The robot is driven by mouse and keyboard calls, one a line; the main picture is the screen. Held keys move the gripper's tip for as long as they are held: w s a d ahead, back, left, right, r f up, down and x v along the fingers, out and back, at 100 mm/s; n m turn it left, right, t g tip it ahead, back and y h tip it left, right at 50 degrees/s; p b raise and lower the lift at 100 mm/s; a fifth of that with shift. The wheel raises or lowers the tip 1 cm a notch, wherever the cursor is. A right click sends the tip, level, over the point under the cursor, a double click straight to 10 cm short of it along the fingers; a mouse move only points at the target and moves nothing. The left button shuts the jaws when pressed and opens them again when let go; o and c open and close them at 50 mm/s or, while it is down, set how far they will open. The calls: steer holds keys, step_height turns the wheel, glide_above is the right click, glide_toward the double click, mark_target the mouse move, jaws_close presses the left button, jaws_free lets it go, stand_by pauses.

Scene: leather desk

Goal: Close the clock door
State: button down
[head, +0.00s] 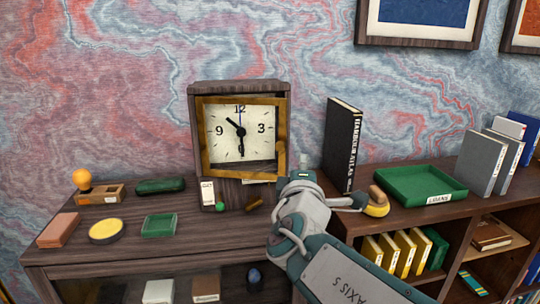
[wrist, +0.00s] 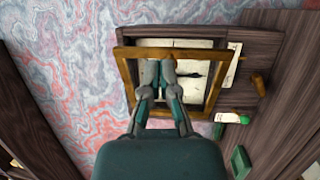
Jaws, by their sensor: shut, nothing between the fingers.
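The clock (head: 237,87) has a dark wooden case and a white dial (head: 222,118). Its gold-brown door frame (head: 206,165) stands in front of the dial and looks ajar, tilted against the case. In the wrist view the door frame (wrist: 127,85) shows apart from the case (wrist: 262,50). My gripper (wrist: 160,70) is shut and empty, its fingertips over the frame's opening near its upper bar in that view. Contact with the door cannot be told. In the head view my gripper (head: 300,178) is low, right of the door, with its fingertips not clear.
A white card (head: 207,192) and a green ball (head: 220,207) are by the clock's base. A black book (head: 342,145) stands to its right, beside a green tray (head: 420,188). Small boxes and a yellow round tin (head: 106,231) lie left on the desk.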

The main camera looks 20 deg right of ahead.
glide_toward(279, 149)
steer(key=a+r+v, duration=0.1)
steer(key=v, duration=0.5)
steer(key=shift+g, duration=0.4)
steer(key=x, duration=1.4)
steer(key=shift+d, duration=0.3)
steer(key=x, duration=0.5)
steer(key=shift+w+d+f, duration=0.15)
steer(key=shift+d+f, duration=0.05)
steer(key=shift+d, duration=0.15)
steer(key=shift+w+d+r, duration=0.1)
steer(key=shift+w+d, duration=0.1)
steer(key=shift+w, duration=0.15)
steer(key=shift+a, duration=0.1)
steer(key=shift+r, duration=0.1)
